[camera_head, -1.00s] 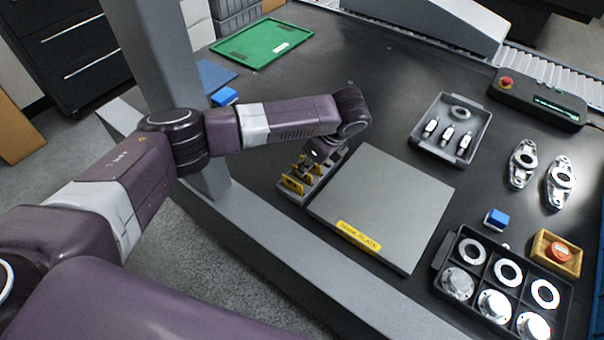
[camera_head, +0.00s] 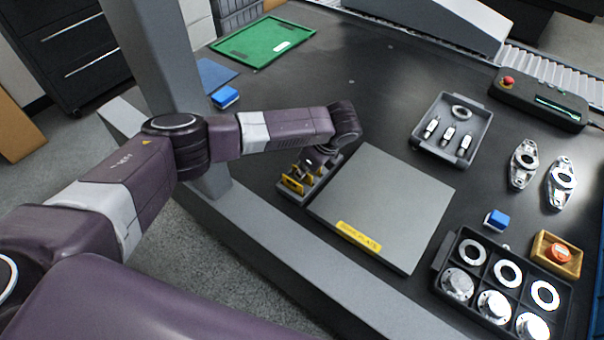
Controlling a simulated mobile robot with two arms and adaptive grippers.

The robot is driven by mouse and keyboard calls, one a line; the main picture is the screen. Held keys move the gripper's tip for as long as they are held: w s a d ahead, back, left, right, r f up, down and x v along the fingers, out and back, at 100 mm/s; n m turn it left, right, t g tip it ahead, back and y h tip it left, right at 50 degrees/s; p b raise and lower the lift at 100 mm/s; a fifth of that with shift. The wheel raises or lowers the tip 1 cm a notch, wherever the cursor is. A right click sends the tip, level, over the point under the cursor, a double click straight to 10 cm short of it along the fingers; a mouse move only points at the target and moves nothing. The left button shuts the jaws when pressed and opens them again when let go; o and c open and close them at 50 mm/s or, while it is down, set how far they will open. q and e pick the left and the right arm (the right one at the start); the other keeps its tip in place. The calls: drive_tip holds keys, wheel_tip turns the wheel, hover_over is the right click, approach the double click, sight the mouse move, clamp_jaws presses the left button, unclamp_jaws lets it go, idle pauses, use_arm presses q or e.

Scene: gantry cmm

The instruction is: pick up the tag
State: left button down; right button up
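Small yellow tags (camera_head: 291,185) stand in a grey slotted holder (camera_head: 312,188) beside the left edge of the grey plate. My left gripper (camera_head: 303,170) points down at the holder, with its fingers low over the tags. The fingers are small and dark here, and my wrist partly covers them. I cannot tell whether they are open or closed on a tag. My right gripper is not in view.
The grey plate (camera_head: 385,205) with a yellow label lies right of the holder. A grey post (camera_head: 152,60) rises at left.

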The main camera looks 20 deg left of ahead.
use_arm(q)
drive_tip(key=shift+w+r, duration=0.1)
drive_tip(key=shift+r, duration=0.3)
wheel_tip(320, 180, up, 24)
drive_tip(key=p, duration=0.5)
drive_tip(key=shift+f, duration=0.15)
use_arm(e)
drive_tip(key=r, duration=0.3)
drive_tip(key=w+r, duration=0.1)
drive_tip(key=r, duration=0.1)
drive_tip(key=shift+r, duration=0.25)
